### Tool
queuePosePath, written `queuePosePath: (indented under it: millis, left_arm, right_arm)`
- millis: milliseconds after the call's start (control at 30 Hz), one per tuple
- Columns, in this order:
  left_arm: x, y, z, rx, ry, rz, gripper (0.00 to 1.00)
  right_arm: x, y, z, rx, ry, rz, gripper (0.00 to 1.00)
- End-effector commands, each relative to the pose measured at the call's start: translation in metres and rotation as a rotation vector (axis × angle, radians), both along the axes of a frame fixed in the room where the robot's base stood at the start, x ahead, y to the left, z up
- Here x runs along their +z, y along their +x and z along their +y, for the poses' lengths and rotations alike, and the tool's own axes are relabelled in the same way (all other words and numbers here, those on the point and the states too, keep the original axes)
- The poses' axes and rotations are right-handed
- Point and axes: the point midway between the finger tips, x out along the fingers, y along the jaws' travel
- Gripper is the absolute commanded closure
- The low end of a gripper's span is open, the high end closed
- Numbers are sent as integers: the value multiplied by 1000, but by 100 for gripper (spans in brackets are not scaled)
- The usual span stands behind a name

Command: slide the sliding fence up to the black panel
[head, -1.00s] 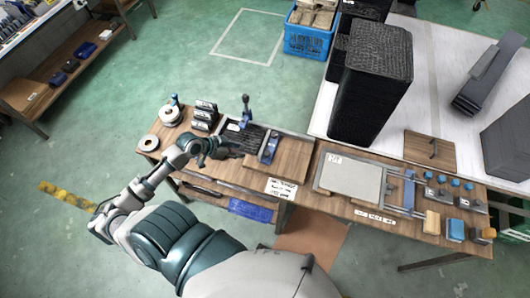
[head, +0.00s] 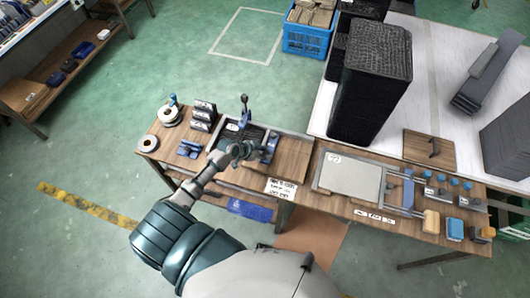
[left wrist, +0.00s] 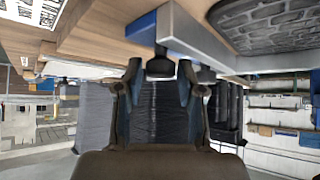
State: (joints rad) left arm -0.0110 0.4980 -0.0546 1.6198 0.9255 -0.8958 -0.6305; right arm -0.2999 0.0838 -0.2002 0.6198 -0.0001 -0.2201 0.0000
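The black panel (head: 236,134) lies in the tray on the wooden bench in the head view. Its textured face shows upside down at the top right of the left wrist view (left wrist: 275,28). The sliding fence (head: 270,147), blue and grey, stands at the panel's right side; I cannot tell if a gap remains. My left gripper (head: 238,150) is over the panel's front part, left of the fence. In the left wrist view, its two fingers (left wrist: 160,85) are apart, with a dark knob (left wrist: 160,66) in line between them. I see no contact. My right gripper is not in view.
A grey plate fixture (head: 350,177) is to the right. A tall black stack (head: 370,90) rises behind.

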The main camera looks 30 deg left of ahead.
Motion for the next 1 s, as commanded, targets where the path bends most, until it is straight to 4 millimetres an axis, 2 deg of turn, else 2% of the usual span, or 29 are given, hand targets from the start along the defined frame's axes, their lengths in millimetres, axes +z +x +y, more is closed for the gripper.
queuePosePath:
  millis: [233, 300, 400, 967, 1000]
  left_arm:
    - [-1, 0, 0, 0, 1, 1, 62]
    - [0, 0, -1, 1, 1, 0, 80]
    - [0, 0, -1, 1, 3, 1, 100]
    - [1, -1, 10, 1, -1, -2, 100]
    - [1, -1, 10, 2, 0, -2, 63]
  right_arm:
    - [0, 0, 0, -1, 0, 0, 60]
    - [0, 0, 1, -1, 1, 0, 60]
    - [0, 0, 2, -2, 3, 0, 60]
    - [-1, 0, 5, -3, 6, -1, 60]
    - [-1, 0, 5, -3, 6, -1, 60]
